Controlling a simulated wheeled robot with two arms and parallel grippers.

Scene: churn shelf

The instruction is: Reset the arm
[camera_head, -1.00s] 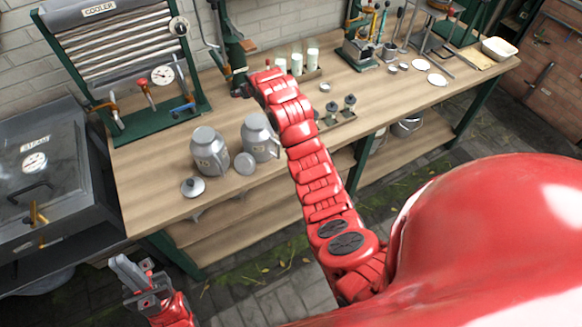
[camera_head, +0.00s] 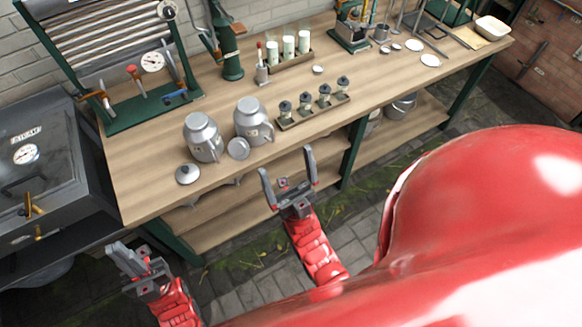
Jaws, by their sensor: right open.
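My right gripper (camera_head: 288,171) is open and empty, in front of the bench's front edge with its fingers pointing up in the picture. Its red arm is drawn back from the bench. My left gripper (camera_head: 128,254) is at the lower left, in front of the bench's left end. Its fingers show small and at an angle, apart from any object. The wooden bench (camera_head: 150,150) spans the view.
Two metal cans (camera_head: 203,138) stand near the bench front with two lids beside them. A rack of dark-topped bottles (camera_head: 314,112) is to their right. A cooler (camera_head: 110,60) and a steam box (camera_head: 40,160) stand left. Paved floor lies in front.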

